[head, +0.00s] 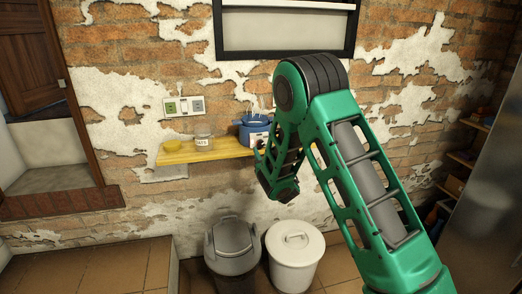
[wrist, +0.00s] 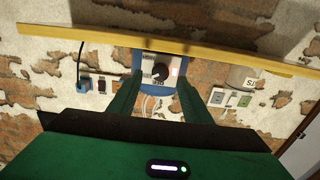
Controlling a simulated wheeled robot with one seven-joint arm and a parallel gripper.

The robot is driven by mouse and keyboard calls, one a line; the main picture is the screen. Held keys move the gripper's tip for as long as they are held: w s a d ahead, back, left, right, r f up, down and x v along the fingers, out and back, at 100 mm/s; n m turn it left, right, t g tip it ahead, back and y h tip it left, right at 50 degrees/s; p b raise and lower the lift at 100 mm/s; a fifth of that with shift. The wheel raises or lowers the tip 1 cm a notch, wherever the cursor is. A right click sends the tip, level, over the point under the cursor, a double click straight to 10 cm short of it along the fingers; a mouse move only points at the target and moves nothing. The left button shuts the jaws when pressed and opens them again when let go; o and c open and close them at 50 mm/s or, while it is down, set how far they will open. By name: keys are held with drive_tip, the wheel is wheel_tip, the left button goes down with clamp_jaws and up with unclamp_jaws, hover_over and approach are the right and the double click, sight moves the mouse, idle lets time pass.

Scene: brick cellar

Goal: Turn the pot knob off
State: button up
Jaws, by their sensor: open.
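A blue electric pot (head: 256,130) stands on the yellow wooden shelf, with thin white wisps above it. In the wrist view, which is upside down, its pale front panel carries a dark round knob (wrist: 160,74) with a small red mark beside it. My gripper (wrist: 160,82) is open and empty. Its two green fingers point at the pot, one on each side of the knob in the picture; I cannot tell whether they touch the panel. In the head view my arm hides the pot's right part and most of my gripper.
The wooden shelf (head: 228,151) also holds an oats jar (head: 204,143) and a yellow bowl (head: 174,138), left of the pot. Wall sockets (head: 184,106) are above. A grey bin (head: 232,246) and a white bin (head: 295,262) stand below the shelf.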

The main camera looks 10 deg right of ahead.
sight(261, 145)
drive_tip(key=shift+w, duration=2.15)
drive_tip(key=c, duration=1.1)
